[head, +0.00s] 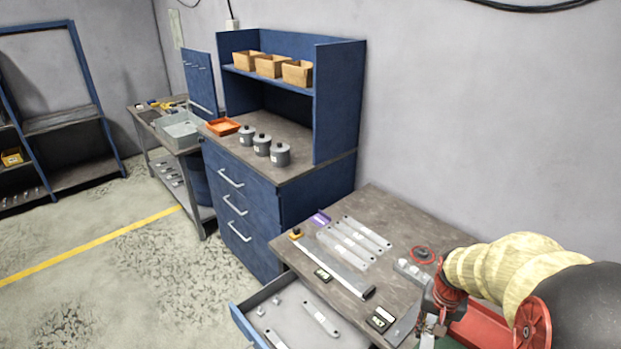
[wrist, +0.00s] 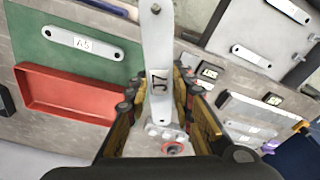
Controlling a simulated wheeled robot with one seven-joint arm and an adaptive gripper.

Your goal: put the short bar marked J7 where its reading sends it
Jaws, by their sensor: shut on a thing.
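The short bar marked J7 (wrist: 157,45) is a flat grey metal strip with a hole near its end. In the wrist view it stands lengthwise between the fingers of my gripper (wrist: 163,112), its J7 mark readable just ahead of them. My gripper is shut on it. In the head view my gripper (head: 432,308) is over the right front of the worktable (head: 385,205), and the bar is hard to make out there. A long measuring rail (head: 335,268) lies on the table, with a small display (head: 322,274) beside it; the figures are too small to read.
Several bars lie on a plate (head: 352,240). An open drawer (head: 262,300) holds bars below the table's front. Three grey canisters (head: 262,145) stand on the blue cabinet.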

